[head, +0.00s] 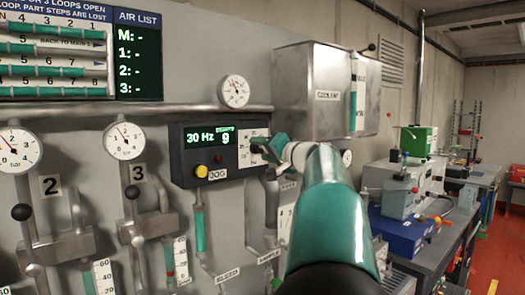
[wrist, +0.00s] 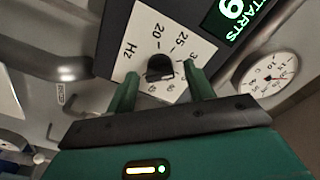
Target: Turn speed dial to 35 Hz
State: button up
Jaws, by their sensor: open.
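The speed dial (wrist: 160,67) is a black knob on a white scale plate (wrist: 146,37) marked in Hz, seen in the wrist view. My gripper (wrist: 162,85) is open, with one green finger on each side of the knob; I cannot tell whether they touch it. In the head view the control box (head: 189,166) has a green display (head: 208,137) that reads 30 Hz and 9 starts. My gripper (head: 262,146) is at the white plate on the box's right side, and it hides the dial there.
A yellow button (head: 201,171) sits beside the JOG label (head: 218,174). A pipe (head: 110,111) runs above the box. A round gauge (head: 234,91) stands above, and a coolant tank (head: 310,85) is to the right. Valves and tubes lie below and left.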

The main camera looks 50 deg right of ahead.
jog(key=shift+w, duration=0.25)
jog(key=shift+c, duration=0.4)
jog(key=c, duration=0.9)
jog(key=shift+m, duration=0.3)
jog(key=m, duration=0.3)
jog(key=shift+m, duration=2)
